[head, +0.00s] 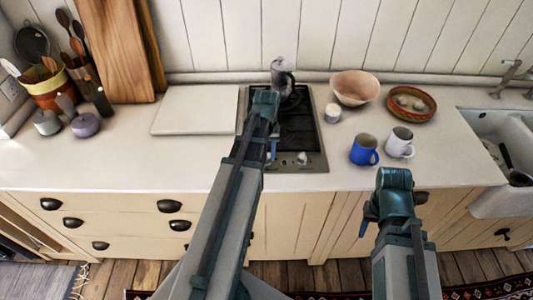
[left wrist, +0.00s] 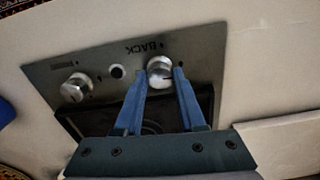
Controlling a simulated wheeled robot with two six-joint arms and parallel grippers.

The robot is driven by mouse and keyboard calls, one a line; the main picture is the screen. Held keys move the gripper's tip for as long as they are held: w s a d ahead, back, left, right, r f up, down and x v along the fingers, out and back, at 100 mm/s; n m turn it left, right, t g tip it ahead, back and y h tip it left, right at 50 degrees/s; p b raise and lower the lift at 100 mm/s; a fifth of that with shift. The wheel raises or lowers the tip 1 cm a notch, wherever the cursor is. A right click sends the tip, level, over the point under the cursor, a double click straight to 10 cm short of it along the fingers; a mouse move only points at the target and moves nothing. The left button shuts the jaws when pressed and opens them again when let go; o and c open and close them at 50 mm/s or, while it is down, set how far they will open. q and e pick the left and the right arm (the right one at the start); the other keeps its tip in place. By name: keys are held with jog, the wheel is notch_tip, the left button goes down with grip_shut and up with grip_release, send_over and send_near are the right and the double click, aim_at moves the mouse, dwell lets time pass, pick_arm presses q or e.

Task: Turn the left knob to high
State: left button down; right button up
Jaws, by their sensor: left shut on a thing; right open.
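The hob (head: 299,134) is set in the worktop, with a steel front panel carrying two knobs. The left knob (left wrist: 160,70) is silver and round, beside upside-down "BACK" lettering in the left wrist view. My left gripper (left wrist: 162,78) has its two blue fingers on either side of this knob and is shut on it. In the head view my left gripper (head: 273,151) reaches down to the panel and largely hides that knob. The right knob (head: 302,158) is free; it also shows in the left wrist view (left wrist: 76,87). My right gripper (head: 364,225) is open and empty, in front of the cabinets.
A moka pot (head: 282,74) stands at the hob's back. A blue mug (head: 364,150), white mug (head: 400,142), small white pot (head: 332,113), pink bowl (head: 354,87) and red bowl (head: 411,103) stand to its right. A white board (head: 196,110) lies left of it.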

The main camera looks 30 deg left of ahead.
pick_arm(q)
jog(key=shift+n, duration=0.6)
jog(key=c, duration=0.5)
grip_release()
jog(key=shift+r, duration=0.1)
notch_tip(320, 180, up, 14)
jog(key=p, duration=1.3)
jog(key=shift+f+p, duration=0.2)
jog(key=shift+p, duration=0.2)
jog(key=shift+f, duration=0.1)
